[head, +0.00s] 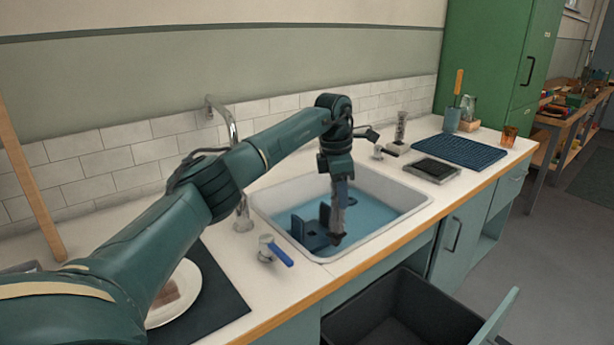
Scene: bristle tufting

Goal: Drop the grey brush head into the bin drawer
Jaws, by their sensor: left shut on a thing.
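My left arm reaches in from the left over the sink, and its gripper (341,186) points down. It is shut on a narrow grey, rough-textured piece, which looks like the grey brush head (338,212). The piece hangs upright over the sink's near side, with a dark lower end; whether it touches anything is unclear. The bin drawer (440,322) stands pulled out below the counter at the lower right, with a dark open inside. My right gripper is out of view.
The white sink (408,197) has a blue basin, with a dark blue bracket-like object (309,231) in it. A blue-handled valve (279,254) and a plate (190,302) are on the counter at left. A ribbed dark mat (462,151) and amber glass (509,136) are at right.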

